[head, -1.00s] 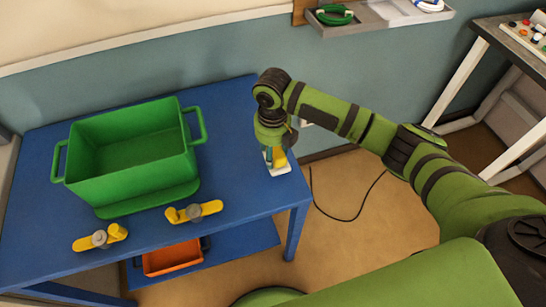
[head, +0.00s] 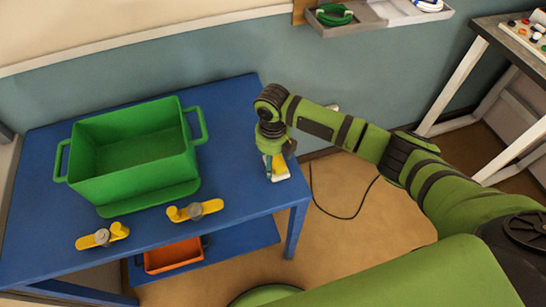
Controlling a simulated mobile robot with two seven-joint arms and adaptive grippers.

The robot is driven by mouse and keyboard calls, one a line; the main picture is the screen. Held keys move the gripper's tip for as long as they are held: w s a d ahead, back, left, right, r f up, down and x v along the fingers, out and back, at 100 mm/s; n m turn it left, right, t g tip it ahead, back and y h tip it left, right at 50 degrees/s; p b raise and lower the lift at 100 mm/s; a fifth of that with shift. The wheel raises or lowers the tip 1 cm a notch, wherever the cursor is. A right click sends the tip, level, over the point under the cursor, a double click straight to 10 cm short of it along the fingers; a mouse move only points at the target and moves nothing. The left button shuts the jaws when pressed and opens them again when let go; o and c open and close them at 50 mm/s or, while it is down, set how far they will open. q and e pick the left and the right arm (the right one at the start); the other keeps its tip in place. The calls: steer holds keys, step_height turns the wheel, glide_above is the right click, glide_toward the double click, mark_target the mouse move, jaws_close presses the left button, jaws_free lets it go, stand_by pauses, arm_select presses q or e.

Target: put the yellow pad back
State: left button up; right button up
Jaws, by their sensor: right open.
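My right gripper (head: 273,164) points down over the right end of the blue table (head: 240,120). It is open. A small yellow piece (head: 281,168), likely the yellow pad, shows at its fingers, above a small white base (head: 279,178) near the table's right edge. The gripper hides part of both, and I cannot tell whether the fingers touch the yellow piece. My left gripper is not in view.
A green bin (head: 130,155) with handles stands on the table's left part. Two yellow clamp-like pieces with grey knobs, one left (head: 103,236) and one right (head: 195,210), lie in front of it. An orange bin (head: 173,255) sits on the shelf below.

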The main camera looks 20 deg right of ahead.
step_height(320, 180, up, 12)
steer(key=b, duration=0.1)
steer(key=shift+f, duration=0.15)
stand_by(2.5)
